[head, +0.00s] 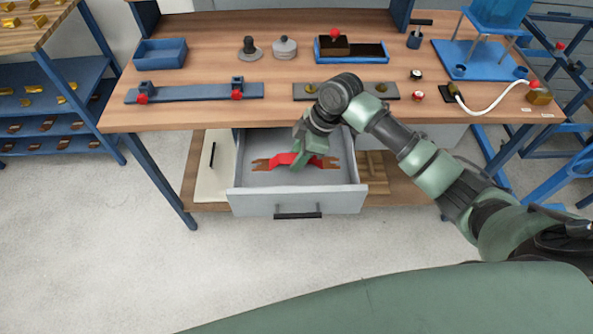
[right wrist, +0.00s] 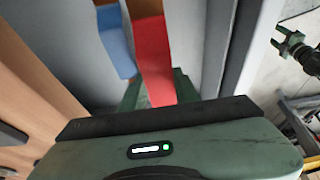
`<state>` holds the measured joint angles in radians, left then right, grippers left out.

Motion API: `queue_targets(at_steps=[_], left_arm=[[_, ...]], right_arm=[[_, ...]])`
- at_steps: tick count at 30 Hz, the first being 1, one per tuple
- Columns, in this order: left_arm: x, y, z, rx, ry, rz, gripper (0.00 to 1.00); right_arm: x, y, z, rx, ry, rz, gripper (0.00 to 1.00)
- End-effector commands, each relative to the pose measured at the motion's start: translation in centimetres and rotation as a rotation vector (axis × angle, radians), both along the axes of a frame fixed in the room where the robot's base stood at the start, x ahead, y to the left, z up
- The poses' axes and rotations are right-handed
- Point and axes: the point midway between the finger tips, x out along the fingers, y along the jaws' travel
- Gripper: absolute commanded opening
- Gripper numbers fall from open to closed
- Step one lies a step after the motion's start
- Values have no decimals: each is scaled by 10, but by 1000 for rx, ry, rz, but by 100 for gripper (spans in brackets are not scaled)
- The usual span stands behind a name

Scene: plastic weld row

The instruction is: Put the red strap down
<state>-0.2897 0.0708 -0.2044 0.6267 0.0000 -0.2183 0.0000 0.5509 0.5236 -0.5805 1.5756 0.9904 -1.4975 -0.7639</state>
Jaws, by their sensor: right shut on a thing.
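In the right wrist view the red strap (right wrist: 153,60) runs up from between the green fingers. I cannot tell whether the strap touches the drawer floor. A green two-pronged gripper (right wrist: 277,38), apparently my left one, shows at the right of the right wrist view with its prongs apart.
The drawer's front panel (head: 297,203) and side walls surround the gripper closely. The bench top (head: 210,108) above holds a blue rail (head: 195,93), a grey plate (head: 378,92) behind my arm, and a blue bin (head: 160,53). The floor before the drawer is clear.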

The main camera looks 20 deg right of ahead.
Motion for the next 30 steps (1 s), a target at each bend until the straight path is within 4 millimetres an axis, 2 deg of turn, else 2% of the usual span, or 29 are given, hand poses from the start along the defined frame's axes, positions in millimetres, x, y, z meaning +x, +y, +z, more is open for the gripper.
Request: queue_targets(at_steps=[3,6,10,16,28,29,30], left_arm=[[-11,9,-2,11,16,-1,54],[-17,12,-2,15,25,-1,54],[-17,12,-3,16,26,0,54],[-17,12,-5,15,24,1,54],[-11,9,-6,11,16,3,54],[-11,9,-6,11,16,3,54],[-11,8,-5,10,16,3,54]], right_arm=[[0,0,-16,0,0,-1,0],[0,0,-22,0,-1,0,0],[0,0,-34,0,2,-1,0],[0,0,-63,-1,1,-1,0],[0,0,-68,0,-1,0,0],[0,0,-68,0,-1,0,39],[0,0,-67,0,-1,0,40]])
